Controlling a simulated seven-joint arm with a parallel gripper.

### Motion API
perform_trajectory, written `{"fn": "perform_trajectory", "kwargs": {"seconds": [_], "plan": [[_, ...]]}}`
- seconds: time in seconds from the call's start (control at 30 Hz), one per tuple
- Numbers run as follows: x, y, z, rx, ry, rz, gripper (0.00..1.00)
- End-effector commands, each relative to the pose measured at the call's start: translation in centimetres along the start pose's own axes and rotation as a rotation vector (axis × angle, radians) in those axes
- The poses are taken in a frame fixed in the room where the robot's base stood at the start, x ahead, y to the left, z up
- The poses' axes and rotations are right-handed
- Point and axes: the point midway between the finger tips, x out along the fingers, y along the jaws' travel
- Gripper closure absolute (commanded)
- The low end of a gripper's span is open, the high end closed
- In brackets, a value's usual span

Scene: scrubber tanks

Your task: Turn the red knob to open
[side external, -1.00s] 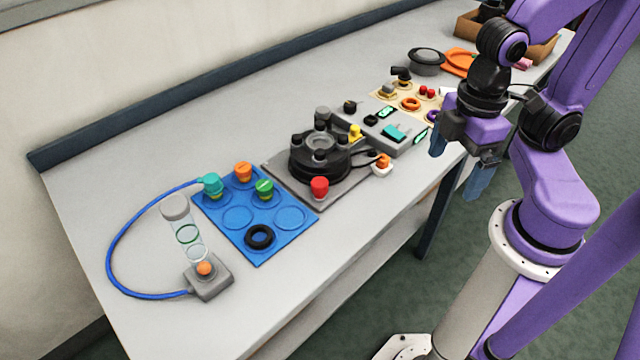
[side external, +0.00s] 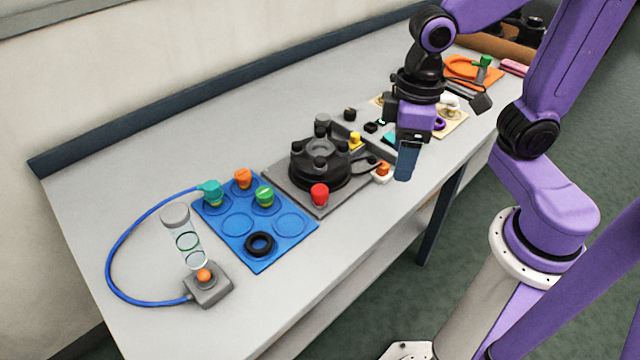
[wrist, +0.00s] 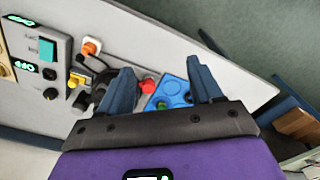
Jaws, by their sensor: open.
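The red knob (side external: 319,194) stands at the front corner of the grey plate (side external: 318,208) that carries the black round housing (side external: 320,162). In the wrist view the red knob (wrist: 148,86) shows between my two fingers, nearer the left one. My gripper (side external: 405,162) hangs above the bench's front edge, to the right of the knob and apart from it. In the wrist view my gripper (wrist: 161,82) has its blue fingers spread wide with nothing held between them.
A blue mat (side external: 252,232) with green, orange and teal knobs and a black ring lies left of the plate. An orange knob on a white base (side external: 382,172) stands close to my gripper. A clear tube (side external: 185,235) with a blue hose stands farther left.

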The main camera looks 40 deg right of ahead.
Motion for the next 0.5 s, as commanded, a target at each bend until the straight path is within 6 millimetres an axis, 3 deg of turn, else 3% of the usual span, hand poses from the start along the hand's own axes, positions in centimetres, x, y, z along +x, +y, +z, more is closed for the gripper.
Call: {"fn": "perform_trajectory", "kwargs": {"seconds": [0.2, 0.5], "plan": [[-0.4, 1.1, -4.5, 0.261, -0.003, 0.004, 0.35], [-0.9, 2.8, -9.6, 0.621, -0.008, 0.009, 0.35]]}}
